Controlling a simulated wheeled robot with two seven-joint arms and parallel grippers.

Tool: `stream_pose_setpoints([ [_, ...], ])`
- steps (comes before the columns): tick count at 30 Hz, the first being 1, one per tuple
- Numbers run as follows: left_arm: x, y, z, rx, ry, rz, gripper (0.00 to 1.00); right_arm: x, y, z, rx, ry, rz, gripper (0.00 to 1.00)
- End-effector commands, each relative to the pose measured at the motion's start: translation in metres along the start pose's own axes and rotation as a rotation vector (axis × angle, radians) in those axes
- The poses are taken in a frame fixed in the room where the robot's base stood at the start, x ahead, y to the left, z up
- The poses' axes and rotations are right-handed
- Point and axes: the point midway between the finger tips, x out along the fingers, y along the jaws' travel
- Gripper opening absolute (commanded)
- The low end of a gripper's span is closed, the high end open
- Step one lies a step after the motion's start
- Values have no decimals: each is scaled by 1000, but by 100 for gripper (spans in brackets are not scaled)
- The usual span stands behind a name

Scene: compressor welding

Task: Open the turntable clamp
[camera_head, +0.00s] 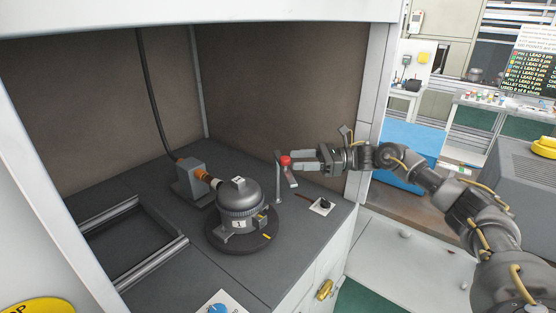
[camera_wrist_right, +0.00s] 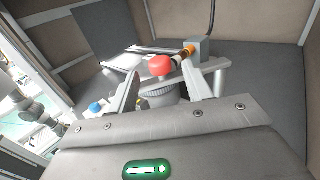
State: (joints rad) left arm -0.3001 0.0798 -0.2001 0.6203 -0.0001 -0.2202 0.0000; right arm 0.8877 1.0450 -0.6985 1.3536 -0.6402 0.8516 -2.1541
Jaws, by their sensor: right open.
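A red knob (camera_head: 286,160) tops the clamp post (camera_head: 279,186) beside the turntable (camera_head: 230,246). A dark compressor (camera_head: 238,198) with a label "1" sits on the turntable. My right gripper (camera_head: 292,164) is open and empty, its fingers pointing left at the knob. In the right wrist view the red knob (camera_wrist_right: 160,66) shows between the tips of the open fingers (camera_wrist_right: 161,88), near their ends. I cannot tell whether a finger touches it. My left gripper is not in view.
A grey block with an orange-tipped torch (camera_head: 187,167) stands left of the compressor, its cable running up. A metal frame (camera_head: 118,215) lies at the left of the bench. Cabinet walls enclose the back.

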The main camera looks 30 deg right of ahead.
Motion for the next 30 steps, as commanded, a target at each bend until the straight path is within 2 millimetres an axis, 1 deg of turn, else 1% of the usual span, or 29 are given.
stream_pose_setpoints([
  [1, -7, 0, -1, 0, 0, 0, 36, 7, 0, 4, 2, -1, 2, 50],
  [6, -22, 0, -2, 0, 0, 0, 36, 34, 1, 5, 3, -2, 3, 50],
  [12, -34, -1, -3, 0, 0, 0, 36, 59, 0, 3, 3, 0, 1, 50],
  [17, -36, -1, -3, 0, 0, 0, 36, 67, 0, 1, 4, 1, 0, 50],
  [24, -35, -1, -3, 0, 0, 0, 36, 68, 0, 0, 3, 1, 0, 50],
  [30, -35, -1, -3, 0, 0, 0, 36, 67, 0, 0, 3, 1, 0, 24],
])
